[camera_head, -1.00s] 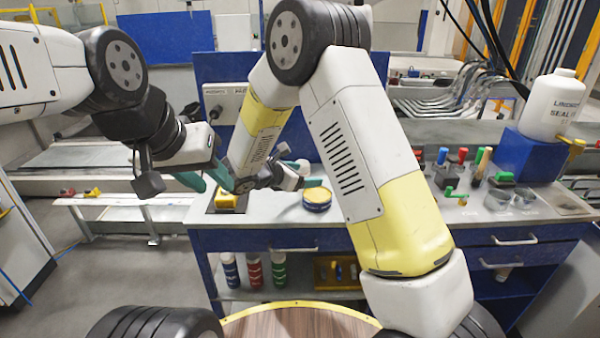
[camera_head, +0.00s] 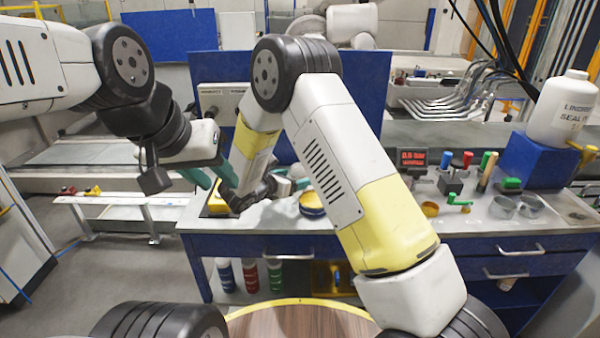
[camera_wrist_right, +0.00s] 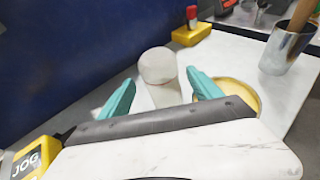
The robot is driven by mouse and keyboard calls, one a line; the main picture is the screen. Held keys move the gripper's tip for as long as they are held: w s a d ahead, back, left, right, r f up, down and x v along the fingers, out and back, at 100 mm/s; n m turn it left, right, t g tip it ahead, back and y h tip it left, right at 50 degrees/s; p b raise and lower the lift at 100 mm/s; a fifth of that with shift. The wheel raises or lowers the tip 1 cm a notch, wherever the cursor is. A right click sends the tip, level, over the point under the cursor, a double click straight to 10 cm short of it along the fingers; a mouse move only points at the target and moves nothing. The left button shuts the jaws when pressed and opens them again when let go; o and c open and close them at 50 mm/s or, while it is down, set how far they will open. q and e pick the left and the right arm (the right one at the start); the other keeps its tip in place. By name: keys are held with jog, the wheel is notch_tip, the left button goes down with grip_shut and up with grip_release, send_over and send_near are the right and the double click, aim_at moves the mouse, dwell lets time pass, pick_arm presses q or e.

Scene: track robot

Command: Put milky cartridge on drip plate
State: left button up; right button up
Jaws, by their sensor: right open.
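The milky cartridge (camera_wrist_right: 158,68) is a translucent whitish cylinder with a round end. In the right wrist view it stands just beyond and between the fingertips of my right gripper (camera_wrist_right: 161,80), which is open with teal fingers. My right gripper (camera_head: 290,187) also shows over the bench in the head view, partly hidden by its own arm. A round yellow dish (camera_wrist_right: 243,92) lies behind the right finger; I cannot tell whether it is the drip plate. My left gripper (camera_head: 213,181) has its teal fingers apart and empty, at the bench's left end.
A yellow JOG box (camera_wrist_right: 28,158) is close at lower left in the wrist view. A metal cup (camera_wrist_right: 286,48) and another yellow box (camera_wrist_right: 192,34) stand farther off. The bench (camera_head: 400,228) carries several small tools and a white bottle (camera_head: 563,105) at right.

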aim_at(304, 175)
jog(key=x, duration=0.5)
jog(key=shift+w+d+f, duration=0.15)
jog(key=shift+w+d, duration=0.1)
jog(key=shift+d, duration=0.1)
grip_shut()
